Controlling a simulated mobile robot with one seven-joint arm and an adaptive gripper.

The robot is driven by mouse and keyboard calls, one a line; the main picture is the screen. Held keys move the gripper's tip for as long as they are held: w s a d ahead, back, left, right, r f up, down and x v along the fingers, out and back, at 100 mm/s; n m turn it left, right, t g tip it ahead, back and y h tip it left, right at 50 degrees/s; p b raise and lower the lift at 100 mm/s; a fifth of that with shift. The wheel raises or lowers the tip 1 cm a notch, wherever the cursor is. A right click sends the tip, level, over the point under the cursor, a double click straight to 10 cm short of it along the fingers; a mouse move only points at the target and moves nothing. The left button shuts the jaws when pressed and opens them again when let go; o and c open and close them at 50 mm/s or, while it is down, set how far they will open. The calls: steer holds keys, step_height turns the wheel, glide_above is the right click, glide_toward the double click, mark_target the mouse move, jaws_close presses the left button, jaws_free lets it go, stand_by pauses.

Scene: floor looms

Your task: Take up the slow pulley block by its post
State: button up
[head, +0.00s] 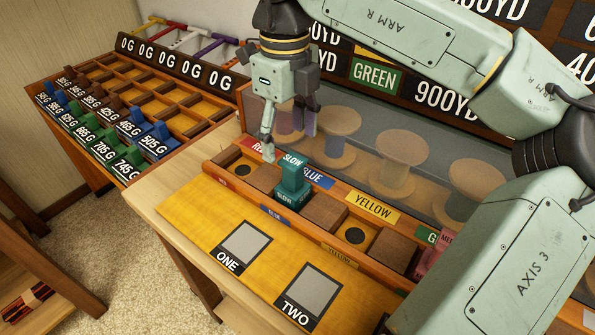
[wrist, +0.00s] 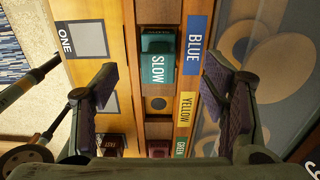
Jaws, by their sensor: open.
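The slow pulley block (head: 292,183) is teal, with a raised post and "SLOW" lettering on its top and base. It stands upright in the wooden rack (head: 228,158) by the blue label. My gripper (head: 288,135) is open and empty, pointing down above and slightly behind the block in the head view. In the wrist view the block (wrist: 158,60) shows between the two spread fingers of my gripper (wrist: 162,80), beyond their tips, nearer the top of the picture. I see no contact.
A clear panel with several spools (head: 397,160) stands close behind the rack. Pads ONE (head: 246,246) and TWO (head: 309,290) lie in front, empty. A pink block (head: 434,255) is partly hidden by my arm. A tray of labelled weights (head: 112,128) stands left.

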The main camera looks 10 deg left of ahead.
mark_target(288, 158)
steer(key=f, duration=0.4)
steer(key=shift+s+f, duration=0.2)
steer(key=shift+s+d+f+p, duration=0.1)
steer(key=shift+d+f+p, duration=0.1)
steer(key=shift+f, duration=0.7)
steer(key=shift+w+d+f+p, duration=0.15)
steer(key=shift+f+p, duration=0.1)
steer(key=shift+f, duration=0.6)
steer(key=shift+s+d+f+p, duration=0.15)
steer(key=shift+f+p, duration=0.05)
steer(key=shift+f, duration=0.7)
steer(key=shift+c, duration=0.4)
steer(key=c, duration=1.4)
step_height(288, 158, up, 10)
steer(key=shift+r+b, duration=0.1)
steer(key=shift+b, duration=0.4)
